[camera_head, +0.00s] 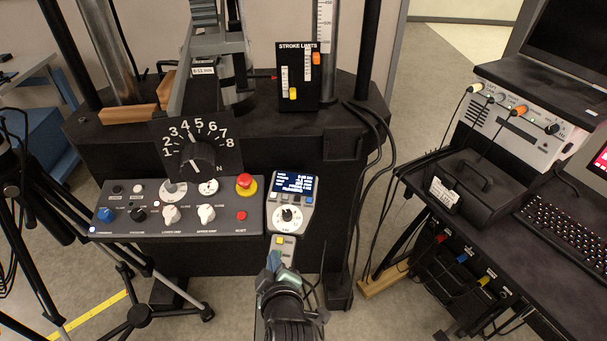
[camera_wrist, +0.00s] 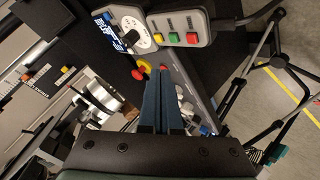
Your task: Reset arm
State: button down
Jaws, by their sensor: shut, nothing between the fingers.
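My gripper (camera_head: 272,262) is at the bottom centre of the head view, just in front of the lower end of the grey handset (camera_head: 289,205). In the wrist view my gripper (camera_wrist: 163,72) shows two dark blue fingers side by side, shut with nothing between them. The handset also shows in the wrist view (camera_wrist: 185,18), beyond the fingertips, with red, green and yellow buttons. I cannot tell whether the gripper touches the handset.
The control panel (camera_head: 140,226) with knobs and a red emergency button (camera_head: 246,183) is left of the handset. A dial plate (camera_head: 222,150) stands above it. Tripods stand at the left. A desk with a keyboard (camera_head: 570,234) is at the right. Cables hang right of the handset.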

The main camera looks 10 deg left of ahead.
jog(key=w+d+r+m+t+h+p, duration=0.1)
jog(key=w+d+r+m+t, duration=0.25)
jog(key=r, duration=1.35)
jog(key=w+d+r+m+t+p, duration=0.2)
jog(key=r+m+t, duration=0.15)
jog(key=r, duration=1.25)
jog(key=s+d+r+m+t+h, duration=0.1)
jog(key=s+r, duration=0.4)
jog(key=r, duration=0.6)
jog(key=s+d+r+m+t+h+p, duration=0.1)
jog(key=s+d+r+m+t, duration=0.3)
jog(key=r, duration=0.7)
jog(key=s+d+r+m+t+h+p, duration=0.1)
jog(key=s+d+r+m+t+h, duration=0.1)
jog(key=s+d+r+t, duration=0.2)
jog(key=s+r, duration=0.3)
jog(key=r, duration=0.4)
jog(key=shift+s+d+r+m, duration=0.3)
jog(key=shift+d+m, duration=0.1)
jog(key=shift+f, duration=0.15)
